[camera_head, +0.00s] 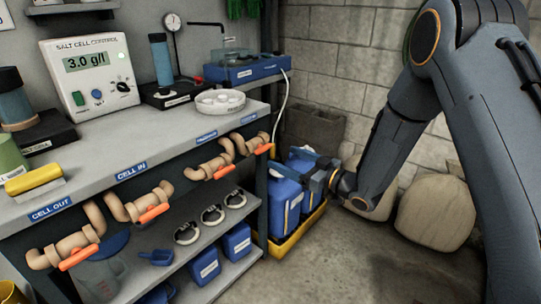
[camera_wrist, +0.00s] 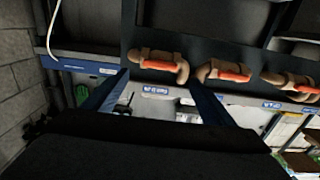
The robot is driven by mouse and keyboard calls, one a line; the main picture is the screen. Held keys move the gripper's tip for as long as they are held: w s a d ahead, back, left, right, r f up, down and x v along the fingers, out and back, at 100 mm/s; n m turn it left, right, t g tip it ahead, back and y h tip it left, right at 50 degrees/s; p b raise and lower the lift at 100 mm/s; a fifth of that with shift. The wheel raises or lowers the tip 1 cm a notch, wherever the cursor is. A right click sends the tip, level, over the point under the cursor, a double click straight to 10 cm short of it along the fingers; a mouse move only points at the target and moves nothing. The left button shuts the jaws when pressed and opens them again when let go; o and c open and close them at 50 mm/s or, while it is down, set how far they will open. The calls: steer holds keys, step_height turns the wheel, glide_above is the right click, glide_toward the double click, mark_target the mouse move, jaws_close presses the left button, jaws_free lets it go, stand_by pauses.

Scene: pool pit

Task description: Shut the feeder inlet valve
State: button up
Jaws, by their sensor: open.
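A row of tan pipe valves with orange lever handles runs under the front edge of the grey bench. The labels above the two right-hand valves are too small to read surely, so I cannot tell which is the feeder inlet. The third valve from the left has its handle (camera_head: 223,172) roughly along its pipe, as does the rightmost valve handle (camera_head: 264,149). These handles also show in the wrist view, as the middle handle (camera_wrist: 235,72) and the leftmost handle (camera_wrist: 160,65). My gripper (camera_head: 311,170) is open and empty, right of the rightmost valve. Its fingers (camera_wrist: 158,77) point toward the valves, apart from them.
Blue jugs (camera_head: 285,208) stand in a yellow tray (camera_head: 298,236) beside my gripper. The CELL IN valve (camera_head: 150,208) and CELL OUT valve (camera_head: 70,250) are further left. A lower shelf (camera_head: 178,270) holds clamps and blue boxes. Pale sacks (camera_head: 436,212) lean on the block wall.

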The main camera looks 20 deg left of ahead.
mark_target(265, 149)
steer(key=x, duration=0.7)
steer(key=shift+a, duration=0.3)
steer(key=shift+c, duration=0.3)
steer(key=c, duration=1)
